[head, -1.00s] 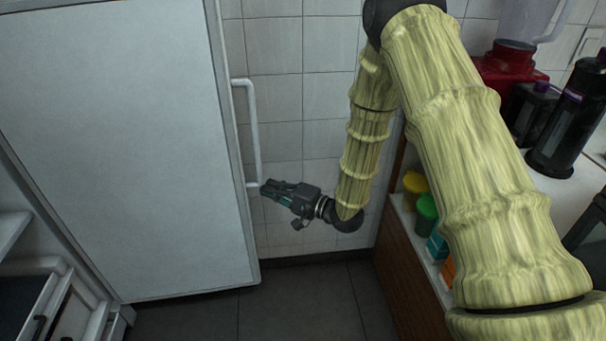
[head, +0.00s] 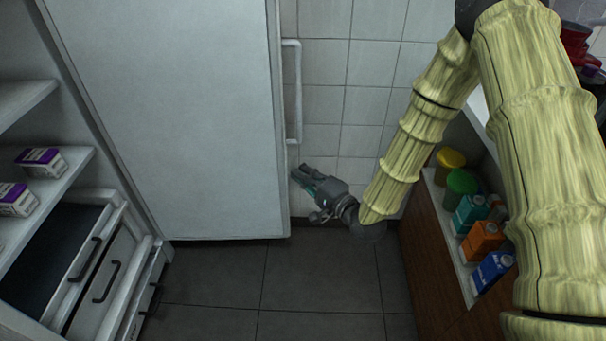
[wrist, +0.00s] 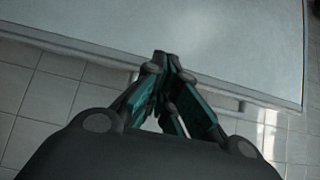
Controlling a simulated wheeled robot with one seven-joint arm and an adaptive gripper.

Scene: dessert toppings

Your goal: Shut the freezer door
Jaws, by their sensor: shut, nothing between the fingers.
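The freezer door (head: 175,120) is a large pale panel standing open in the head view. Its white vertical handle (head: 293,95) is on its right edge. The freezer interior, with white shelves (head: 60,185) and drawers (head: 95,270), shows at the left. My gripper (head: 296,172) is shut and empty, just right of the door's edge and a little below the handle. In the wrist view my fingertips (wrist: 163,58) overlap the edge of the door panel (wrist: 215,40). I cannot tell whether they touch it.
A wooden cabinet (head: 440,235) stands at the right, with a shelf of coloured cartons (head: 485,238) and yellow and green containers. Small purple-and-white boxes (head: 40,160) sit on the freezer shelves. A tiled wall is behind. The dark tiled floor (head: 300,285) is clear.

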